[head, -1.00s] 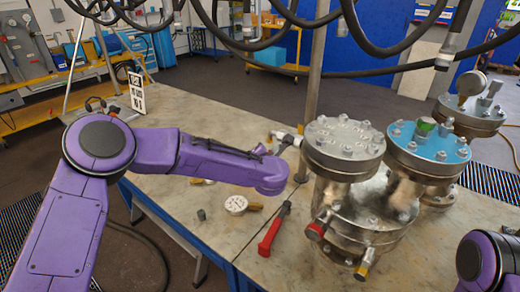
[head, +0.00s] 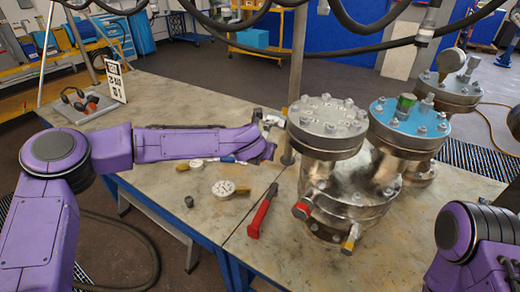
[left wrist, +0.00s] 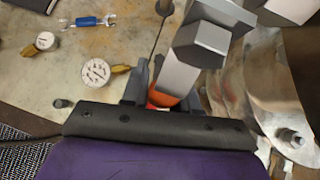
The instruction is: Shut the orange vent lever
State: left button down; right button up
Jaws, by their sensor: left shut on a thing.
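The orange vent lever (left wrist: 162,98) shows in the left wrist view as a small orange piece below a grey metal fitting (left wrist: 197,48). My left gripper (left wrist: 164,92) is shut on it, with a dark finger on each side.
A red-handled tool (head: 262,212), a dial gauge (head: 224,188) and a small dark cylinder (head: 189,202) lie on the table (head: 185,100). A second vessel with a blue flange (head: 410,118) stands to the right. Hoses hang above. The table's left part is mostly clear.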

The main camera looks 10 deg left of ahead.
pick_arm(q)
jog(key=shift+s+d+f, duration=0.1)
jog(key=shift+d, duration=0.15)
jog(key=shift+h, duration=0.3)
jog(key=c, duration=0.9)
grip_release()
jog(key=shift+c, duration=0.2)
jog(key=shift+d, duration=0.1)
jog(key=shift+s, duration=0.1)
jog(key=b+v, duration=0.1)
jog(key=v, duration=0.9)
jog(key=shift+r+b, duration=0.3)
jog(key=shift+r, duration=0.05)
